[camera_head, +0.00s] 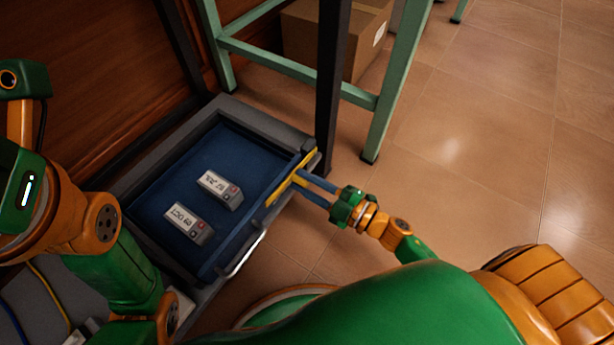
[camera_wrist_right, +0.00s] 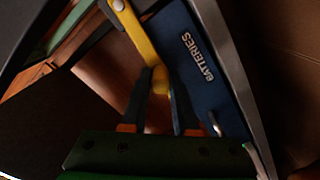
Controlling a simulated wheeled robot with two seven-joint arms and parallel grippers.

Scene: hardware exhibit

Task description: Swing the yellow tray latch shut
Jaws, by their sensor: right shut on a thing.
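The yellow latch (camera_head: 285,187) lies along the right-hand side of the blue tray (camera_head: 160,172), at its outer edge. In the right wrist view the yellow latch (camera_wrist_right: 140,38) runs down from a round pivot to a bend between my fingers. My right gripper (camera_head: 303,183) is shut on the latch, its two blue fingers reaching in from the right. It also shows in the right wrist view (camera_wrist_right: 162,92), with one finger on each side of the yellow bar. My left gripper is not in view; only links of my left arm show at the left.
Two grey-white battery blocks (camera_head: 219,189) (camera_head: 188,223) lie in the tray. A metal handle (camera_head: 243,254) is on its front side. A dark post (camera_head: 332,80) and a green stand leg (camera_head: 392,90) rise behind the latch. A cardboard box (camera_head: 335,40) sits behind. Tiled floor at right is clear.

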